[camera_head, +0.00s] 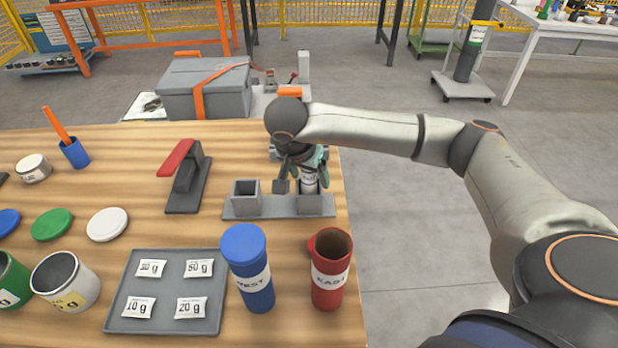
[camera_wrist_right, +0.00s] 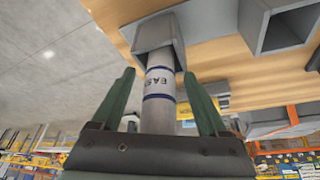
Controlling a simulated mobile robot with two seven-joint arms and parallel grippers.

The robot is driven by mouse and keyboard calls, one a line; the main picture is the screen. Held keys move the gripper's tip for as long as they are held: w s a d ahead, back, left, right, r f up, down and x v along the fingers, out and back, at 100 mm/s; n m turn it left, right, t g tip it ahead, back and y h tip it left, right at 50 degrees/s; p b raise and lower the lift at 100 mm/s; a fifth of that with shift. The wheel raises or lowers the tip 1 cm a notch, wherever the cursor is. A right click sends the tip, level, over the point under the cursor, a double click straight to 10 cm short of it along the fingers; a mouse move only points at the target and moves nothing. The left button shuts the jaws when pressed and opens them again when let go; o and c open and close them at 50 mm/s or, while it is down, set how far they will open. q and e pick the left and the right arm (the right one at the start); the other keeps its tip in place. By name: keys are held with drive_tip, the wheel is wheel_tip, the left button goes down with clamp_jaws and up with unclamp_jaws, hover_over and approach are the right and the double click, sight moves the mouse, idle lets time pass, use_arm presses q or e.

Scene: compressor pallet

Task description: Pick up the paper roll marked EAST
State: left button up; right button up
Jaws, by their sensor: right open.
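The paper roll (camera_head: 309,184) marked EAST is pale with blue bands and stands in the right socket of a grey two-socket holder (camera_head: 276,207). In the right wrist view the roll (camera_wrist_right: 159,84) shows its label upside down, partly readable as EAS, with one end in the square socket. My right gripper (camera_head: 302,176) is at the roll, its wrist hiding the roll's upper part. In the wrist view the green fingers of my right gripper (camera_wrist_right: 158,78) stand open on either side of the roll, with gaps. My left gripper is out of view.
The holder's left socket (camera_head: 245,189) looks empty. A blue WEST canister (camera_head: 247,268) and an open red EAST canister (camera_head: 329,272) stand nearer on the wooden table. A red-handled grey tool (camera_head: 187,178) stands left of the holder; a tray of packets (camera_head: 165,317) lies at front.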

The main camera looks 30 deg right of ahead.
drive_tip(key=shift+c, duration=0.4)
clamp_jaws()
